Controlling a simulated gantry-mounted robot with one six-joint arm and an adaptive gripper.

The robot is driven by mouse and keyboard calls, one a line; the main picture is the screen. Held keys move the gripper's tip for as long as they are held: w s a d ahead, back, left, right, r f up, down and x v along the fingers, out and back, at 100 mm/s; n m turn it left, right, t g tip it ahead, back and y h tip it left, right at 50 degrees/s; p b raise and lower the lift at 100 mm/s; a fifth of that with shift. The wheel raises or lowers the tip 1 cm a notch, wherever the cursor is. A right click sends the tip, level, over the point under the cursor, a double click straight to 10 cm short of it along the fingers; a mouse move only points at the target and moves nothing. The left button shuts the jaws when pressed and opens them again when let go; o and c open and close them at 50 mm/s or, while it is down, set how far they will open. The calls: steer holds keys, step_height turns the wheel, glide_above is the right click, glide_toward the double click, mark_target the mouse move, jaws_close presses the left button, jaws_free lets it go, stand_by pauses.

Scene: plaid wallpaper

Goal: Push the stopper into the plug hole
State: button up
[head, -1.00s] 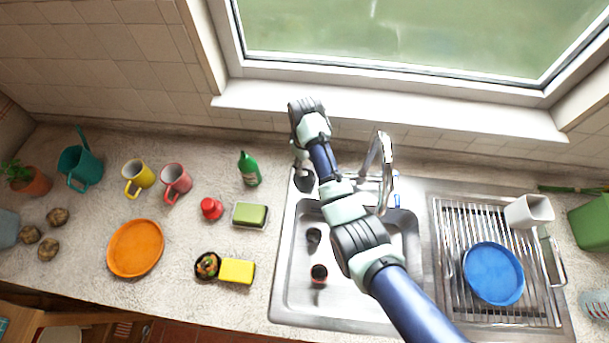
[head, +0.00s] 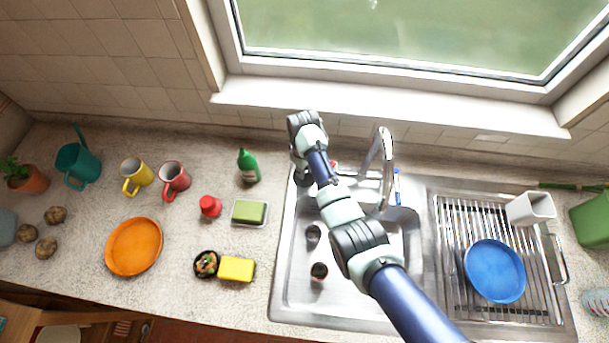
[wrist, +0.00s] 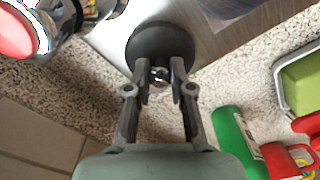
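The stopper (wrist: 158,42) is a dark round disc with a small shiny knob on top, seen in the wrist view at the sink's back left corner. My gripper (wrist: 160,70) is over it, with its two fingers apart on either side of the knob and a visible gap to each. In the head view my gripper (head: 302,176) is mostly hidden under my wrist. The steel sink (head: 282,285) has a dark round spot (head: 313,233) in its basin, which may be the plug hole; I cannot tell for sure.
A small dark cup (head: 319,271) is in the basin. The tap (head: 386,165) stands to the right of my gripper. A green bottle (head: 248,167) and a green sponge in a dish (head: 250,212) stand to the left. A rack holds a blue plate (head: 494,271).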

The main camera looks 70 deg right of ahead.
jaws_close()
step_height(320, 180, up, 20)
steer(key=p, duration=0.8)
